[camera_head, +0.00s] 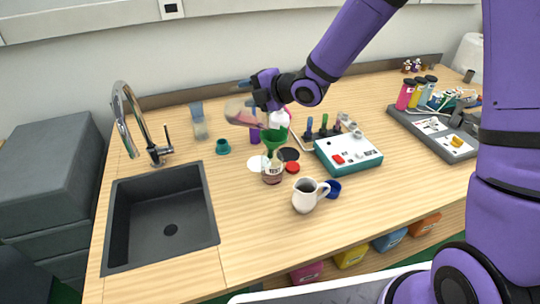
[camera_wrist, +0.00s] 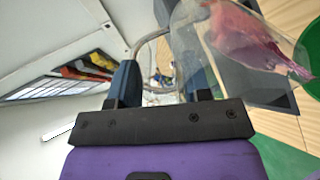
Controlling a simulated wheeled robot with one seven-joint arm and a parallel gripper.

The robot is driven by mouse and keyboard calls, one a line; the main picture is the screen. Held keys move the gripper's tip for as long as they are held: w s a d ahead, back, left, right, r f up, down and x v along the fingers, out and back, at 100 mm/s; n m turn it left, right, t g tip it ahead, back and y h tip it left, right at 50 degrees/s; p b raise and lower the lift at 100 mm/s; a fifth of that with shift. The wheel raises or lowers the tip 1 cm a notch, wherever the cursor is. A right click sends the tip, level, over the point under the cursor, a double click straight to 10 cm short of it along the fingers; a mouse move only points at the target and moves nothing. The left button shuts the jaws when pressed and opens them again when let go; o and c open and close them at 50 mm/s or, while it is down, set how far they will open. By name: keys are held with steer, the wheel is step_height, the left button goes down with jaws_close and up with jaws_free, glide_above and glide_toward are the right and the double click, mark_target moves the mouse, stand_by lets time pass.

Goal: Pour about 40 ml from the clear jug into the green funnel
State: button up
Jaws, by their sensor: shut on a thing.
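My gripper (camera_head: 250,97) is shut on the clear jug (camera_head: 238,111) and holds it tilted above the counter. In the wrist view the jug (camera_wrist: 195,45) shows pink-red liquid (camera_wrist: 245,40) gathered toward its lip at the right. The green funnel (camera_head: 274,136) sits in the neck of a small bottle (camera_head: 272,171) labelled TEST, just right of and below the jug. In the wrist view the funnel (camera_wrist: 314,55) is cut off at the right edge, close to the jug's lip. I cannot tell whether liquid is falling into it.
A teal device (camera_head: 348,153) is right of the funnel, and a teal cup (camera_head: 222,146) is left. A sink (camera_head: 160,215) and faucet (camera_head: 140,125) lie farther left. The front counter is mostly clear.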

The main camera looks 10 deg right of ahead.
mark_target(237, 99)
steer(key=shift+w+a+h, duration=0.2)
steer(key=shift+a+h, duration=0.1)
steer(key=shift+a, duration=0.05)
steer(key=shift+w+a+f+g+h, duration=0.4)
steer(key=shift+g+h, duration=0.1)
steer(key=shift+g, duration=0.1)
steer(key=shift+w+a+r+g+h, duration=0.2)
steer(key=shift+w+a+g+h, duration=0.1)
steer(key=shift+g+h, duration=0.15)
steer(key=shift+a+f+g+h, duration=0.15)
steer(key=shift+f+g+h, duration=0.1)
steer(key=shift+h, duration=0.1)
steer(key=shift+w, duration=0.15)
steer(key=shift+a+f+g+b, duration=0.2)
steer(key=shift+f+g+b, duration=0.1)
steer(key=shift+f+b, duration=0.2)
steer(key=shift+f+h, duration=0.15)
steer(key=shift+h, duration=0.15)
